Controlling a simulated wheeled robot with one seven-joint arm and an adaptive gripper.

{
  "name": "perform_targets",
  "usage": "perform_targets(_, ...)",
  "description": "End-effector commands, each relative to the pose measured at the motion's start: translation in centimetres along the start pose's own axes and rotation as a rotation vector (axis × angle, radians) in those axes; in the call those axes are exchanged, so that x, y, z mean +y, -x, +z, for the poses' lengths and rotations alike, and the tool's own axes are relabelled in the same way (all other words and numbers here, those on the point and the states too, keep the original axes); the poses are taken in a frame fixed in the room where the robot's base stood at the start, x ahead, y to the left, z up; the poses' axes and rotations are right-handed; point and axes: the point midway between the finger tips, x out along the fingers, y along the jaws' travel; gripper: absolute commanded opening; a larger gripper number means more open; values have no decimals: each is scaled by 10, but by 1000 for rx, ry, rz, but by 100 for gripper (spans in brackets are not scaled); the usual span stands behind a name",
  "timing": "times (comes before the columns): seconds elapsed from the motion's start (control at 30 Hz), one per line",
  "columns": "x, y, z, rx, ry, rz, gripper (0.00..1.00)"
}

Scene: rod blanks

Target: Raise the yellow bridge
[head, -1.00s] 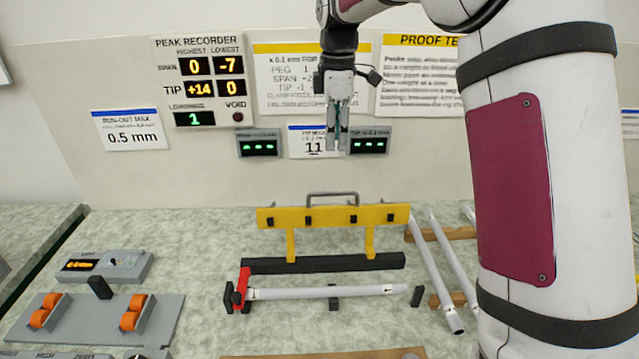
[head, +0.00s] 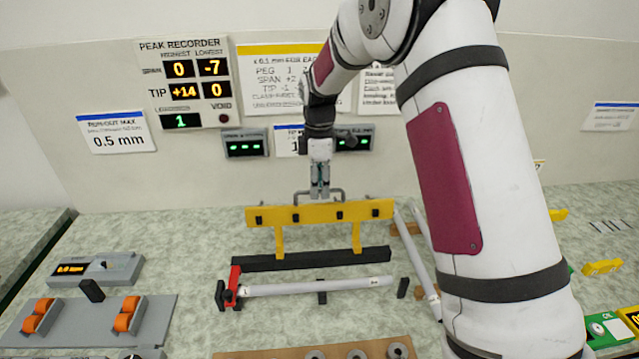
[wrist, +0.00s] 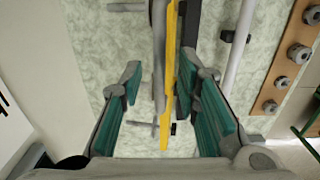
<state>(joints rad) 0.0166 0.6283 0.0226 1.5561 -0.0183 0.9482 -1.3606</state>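The yellow bridge (head: 318,213) stands on two yellow legs at a black bar (head: 340,257), with a grey handle (head: 297,196) on top. My gripper (head: 320,193) points down at the middle of the handle. In the wrist view my gripper (wrist: 158,78) has its teal-padded fingers apart, with the yellow bridge (wrist: 170,60) and the grey handle between them. There is a gap on each side, and I see no clear contact. A white rod (head: 320,286) lies in front of the bridge, its left end at a red clamp (head: 235,280).
More white rods (head: 425,265) lie to the right, partly behind my arm. A grey plate with orange rollers (head: 127,315) is at the left. A wooden strip with round weights (head: 270,354) lies in front. Wall displays (head: 245,143) stand behind.

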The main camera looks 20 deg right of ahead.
Motion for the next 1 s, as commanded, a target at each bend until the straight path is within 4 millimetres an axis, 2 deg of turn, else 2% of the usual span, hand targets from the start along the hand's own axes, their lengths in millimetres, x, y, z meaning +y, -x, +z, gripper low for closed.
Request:
perform_targets(0.3,0,-2,0,0,0,1,27)
perform_targets(0.4,0,-2,0,0,0,1,5)
perform_targets(0.43,0,-2,0,0,0,1,0)
perform_targets(0.67,-1,-1,0,0,0,1,0)
perform_targets(1.0,-41,9,1,-1,-2,-1,0)
